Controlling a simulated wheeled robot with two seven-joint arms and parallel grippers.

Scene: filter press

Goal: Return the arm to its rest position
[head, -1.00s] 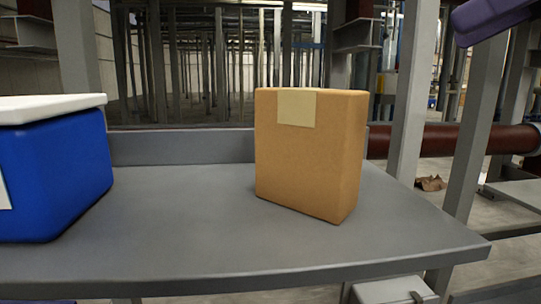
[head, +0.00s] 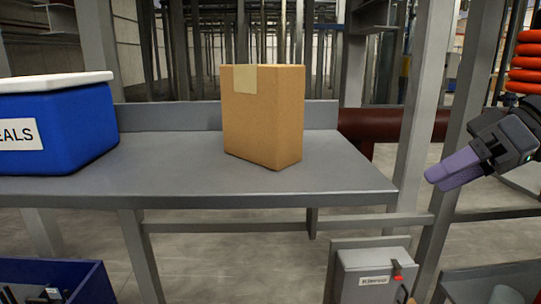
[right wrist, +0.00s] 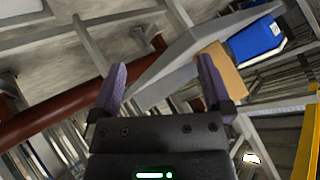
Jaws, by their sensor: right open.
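My right gripper (head: 440,176) is at the right edge of the head view, out beyond the table's right end and apart from everything. In the right wrist view its two purple fingers (right wrist: 161,80) stand wide apart with nothing between them. My left gripper is not in view. A brown cardboard box (head: 265,118) stands upright on the grey table (head: 190,180); it also shows tilted in the right wrist view (right wrist: 222,68), beyond the right-hand finger.
A blue bin (head: 60,130) with a white lid stands on the table at the left. A grey control box (head: 370,278) with a red switch is below the table's right end. Grey posts (head: 415,110) and a dark red pipe (head: 372,124) stand near my right arm. A blue crate (head: 85,285) is at lower left.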

